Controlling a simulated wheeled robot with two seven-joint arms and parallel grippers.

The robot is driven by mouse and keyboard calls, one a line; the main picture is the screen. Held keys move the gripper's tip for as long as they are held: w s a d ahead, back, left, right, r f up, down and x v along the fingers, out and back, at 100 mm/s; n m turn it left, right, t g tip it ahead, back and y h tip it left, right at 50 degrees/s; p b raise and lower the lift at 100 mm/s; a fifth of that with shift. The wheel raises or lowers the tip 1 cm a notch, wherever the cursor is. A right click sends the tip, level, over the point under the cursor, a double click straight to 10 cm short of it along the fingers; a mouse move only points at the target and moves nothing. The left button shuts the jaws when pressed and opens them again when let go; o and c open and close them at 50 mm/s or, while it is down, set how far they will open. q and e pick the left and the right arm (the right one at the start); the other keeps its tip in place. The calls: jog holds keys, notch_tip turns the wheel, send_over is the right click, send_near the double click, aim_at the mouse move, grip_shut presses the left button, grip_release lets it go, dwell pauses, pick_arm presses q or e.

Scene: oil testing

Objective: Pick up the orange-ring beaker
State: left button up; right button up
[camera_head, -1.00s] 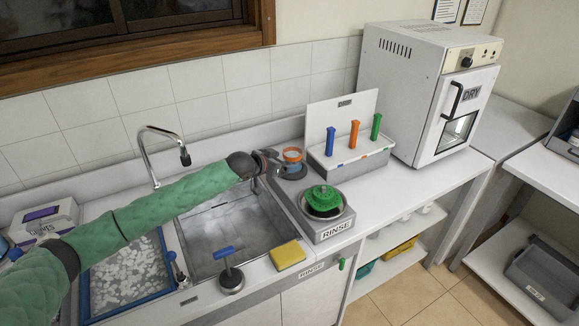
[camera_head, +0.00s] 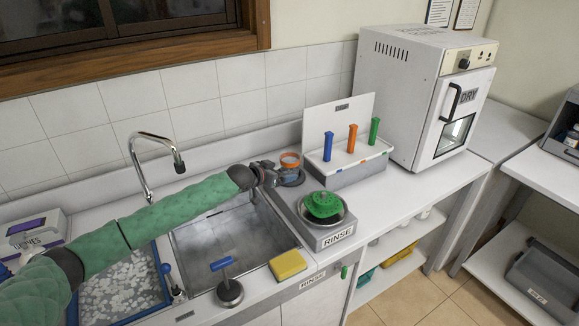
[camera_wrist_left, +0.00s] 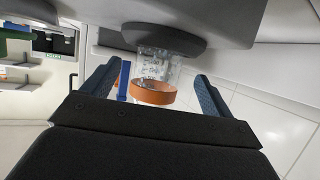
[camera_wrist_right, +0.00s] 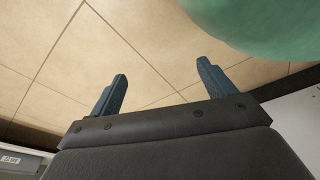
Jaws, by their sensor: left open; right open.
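The orange-ring beaker (camera_head: 290,161) is clear glass with an orange band and stands on a dark round pad (camera_head: 292,179) behind the green-topped rinse unit. My left gripper (camera_head: 270,172) is at its left side. In the left wrist view the beaker (camera_wrist_left: 153,92) shows between the two open blue fingers of my left gripper (camera_wrist_left: 158,90), with space visible on both sides of it. My right gripper (camera_wrist_right: 162,85) is open and empty, with floor tiles behind it; it is not visible in the head view.
A rinse unit (camera_head: 323,206) with a green top is in front of the beaker. A rack (camera_head: 352,171) with blue, orange and green handles stands right of it. The sink (camera_head: 215,245) lies under my left arm. A tap (camera_head: 152,165) and yellow sponge (camera_head: 288,265) are nearby.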

aim_at(283, 170)
pick_arm(q)
jog(key=p+x, duration=0.2)
jog(key=x, duration=0.1)
jog(key=shift+w+d+r, duration=0.15)
jog(key=shift+d+r, duration=0.05)
jog(key=shift+r, duration=0.05)
jog(key=shift+w+d+f, duration=0.2)
jog(key=shift+w+f, duration=0.15)
pick_arm(e)
jog(key=s+d+f, duration=0.1)
jog(key=s, duration=0.5)
jog(key=shift+s+d+g, duration=0.15)
jog(key=shift+s+g, duration=0.15)
jog(key=shift+s, duration=0.1)
pick_arm(q)
jog(key=c, duration=1.1)
